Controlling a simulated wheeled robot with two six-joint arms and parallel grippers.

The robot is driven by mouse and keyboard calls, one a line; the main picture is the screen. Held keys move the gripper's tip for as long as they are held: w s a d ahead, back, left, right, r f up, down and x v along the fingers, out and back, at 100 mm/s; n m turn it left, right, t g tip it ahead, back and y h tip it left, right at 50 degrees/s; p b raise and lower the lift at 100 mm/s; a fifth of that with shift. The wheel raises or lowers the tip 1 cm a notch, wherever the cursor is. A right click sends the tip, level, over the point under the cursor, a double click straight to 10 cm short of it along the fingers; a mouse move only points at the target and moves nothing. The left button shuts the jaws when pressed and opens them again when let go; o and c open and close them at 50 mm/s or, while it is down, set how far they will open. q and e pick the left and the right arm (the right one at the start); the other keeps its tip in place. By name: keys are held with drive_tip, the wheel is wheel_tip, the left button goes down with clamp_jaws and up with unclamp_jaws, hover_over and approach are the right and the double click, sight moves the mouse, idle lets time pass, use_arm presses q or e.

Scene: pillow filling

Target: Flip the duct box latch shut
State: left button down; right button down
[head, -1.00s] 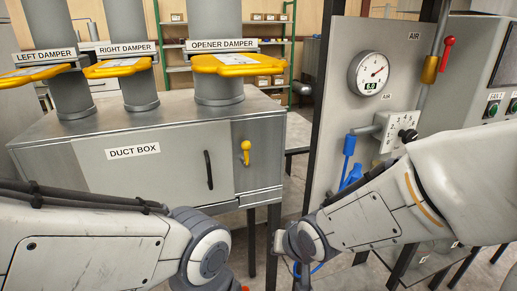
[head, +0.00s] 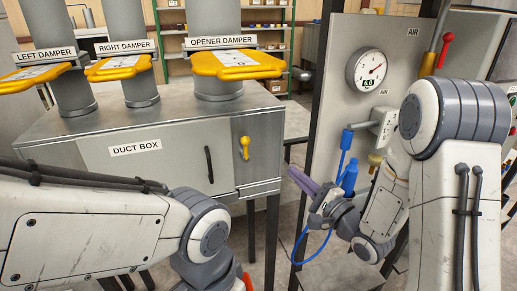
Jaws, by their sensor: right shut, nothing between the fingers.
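The duct box (head: 110,168) is a grey metal cabinet on the left in the head view. Its front door (head: 175,160) looks closed flush and has a black vertical handle (head: 209,165). The yellow latch (head: 244,147) sits on the panel right of the door, its knob at the top and its lever hanging down. My right gripper (head: 294,175) is shut and empty, to the right of the latch and a little lower in the picture, apart from the box. My left arm crosses the lower left, in front of the box; its gripper is not visible.
Yellow damper handles (head: 238,64) stick out above the box. A gap lies between box and panel.

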sight(246, 149)
drive_tip(key=s+a+p+x, duration=0.1)
drive_tip(key=p+x, duration=0.4)
drive_tip(key=x, duration=0.8)
drive_tip(key=shift+s+a+r, duration=0.35)
drive_tip(key=shift+a+r, duration=0.05)
drive_tip(key=shift+a, duration=0.2)
